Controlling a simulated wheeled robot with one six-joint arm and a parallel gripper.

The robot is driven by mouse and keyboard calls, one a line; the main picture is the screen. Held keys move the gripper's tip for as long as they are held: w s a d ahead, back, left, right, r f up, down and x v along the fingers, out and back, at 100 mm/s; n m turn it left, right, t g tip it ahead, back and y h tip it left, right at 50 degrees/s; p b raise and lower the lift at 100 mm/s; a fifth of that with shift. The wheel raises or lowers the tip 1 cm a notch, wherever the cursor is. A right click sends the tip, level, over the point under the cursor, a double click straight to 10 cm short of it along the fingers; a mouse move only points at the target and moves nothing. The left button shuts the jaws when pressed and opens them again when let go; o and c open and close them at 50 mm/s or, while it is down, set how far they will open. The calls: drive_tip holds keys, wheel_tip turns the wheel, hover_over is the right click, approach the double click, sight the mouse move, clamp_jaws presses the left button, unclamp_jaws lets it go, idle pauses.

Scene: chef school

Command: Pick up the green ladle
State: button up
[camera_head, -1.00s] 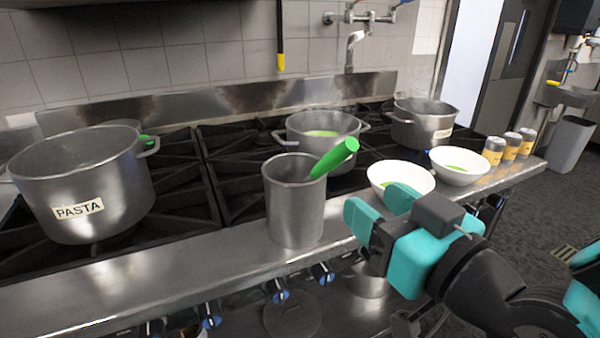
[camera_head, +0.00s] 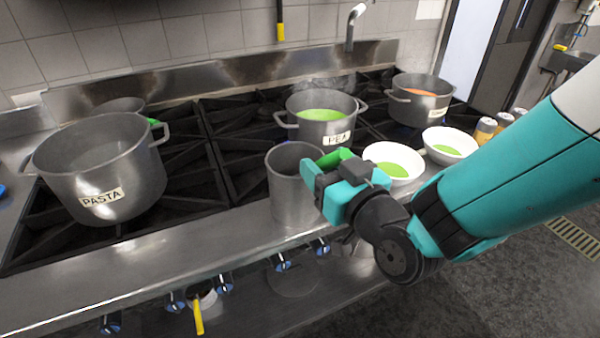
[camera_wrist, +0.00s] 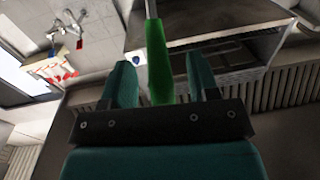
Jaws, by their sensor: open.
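The green ladle's handle (camera_head: 336,157) shows beside the rim of a tall metal container (camera_head: 290,200), partly hidden by my gripper (camera_head: 325,180). In the wrist view, the green handle (camera_wrist: 157,62) lies between the two teal fingers of my gripper (camera_wrist: 163,75), with a thin grey shaft running off the top edge. The fingers are open, with a visible gap on each side of the handle. The ladle's bowl is hidden.
A PASTA pot (camera_head: 85,195), a PEA pot (camera_head: 318,110) and another pot (camera_head: 420,105) stand on the stove. Two white bowls (camera_head: 405,190) (camera_head: 462,153) of green food sit right of my gripper, near my arm. Knobs line the stove front.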

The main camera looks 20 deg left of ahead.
drive_tip(key=shift+c, duration=0.2)
clamp_jaws()
